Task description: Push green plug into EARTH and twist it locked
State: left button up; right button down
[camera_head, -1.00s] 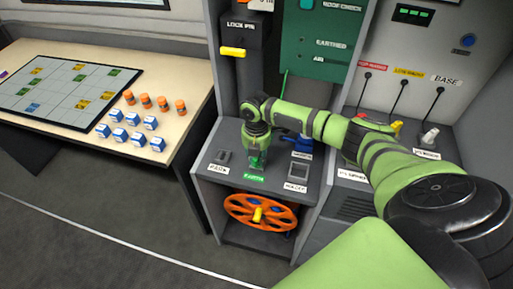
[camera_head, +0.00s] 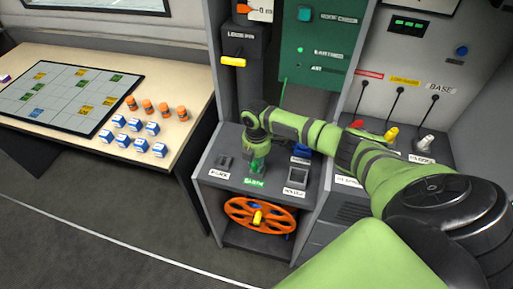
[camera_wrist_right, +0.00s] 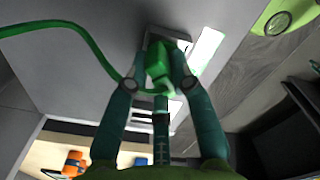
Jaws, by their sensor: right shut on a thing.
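The green plug (camera_wrist_right: 158,65) sits at the EARTH socket on the grey console; the wrist view shows it against the socket's frame (camera_wrist_right: 183,46). How deep it sits and whether it is twisted are hidden. My right gripper (camera_head: 257,165) points down over the green EARTH label (camera_head: 254,182). In the wrist view its two fingers (camera_wrist_right: 160,76) are closed on both sides of the plug. A green cable (camera_wrist_right: 85,33) runs from the plug. My left gripper is out of view.
An empty-looking socket (camera_head: 299,177) is right of EARTH and another (camera_head: 225,162) left. An orange wheel (camera_head: 260,215) is below. The green board (camera_head: 322,35) behind has an EARTHED line with a green lamp. A table (camera_head: 180,105) with several small boxes and jars stands left.

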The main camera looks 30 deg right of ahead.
jog(key=shift+s+f+m+p, duration=0.15)
jog(key=shift+m+p, duration=0.2)
jog(key=shift+m, duration=0.35)
jog(key=c, duration=1)
grip_release()
jog(key=shift+d, duration=0.1)
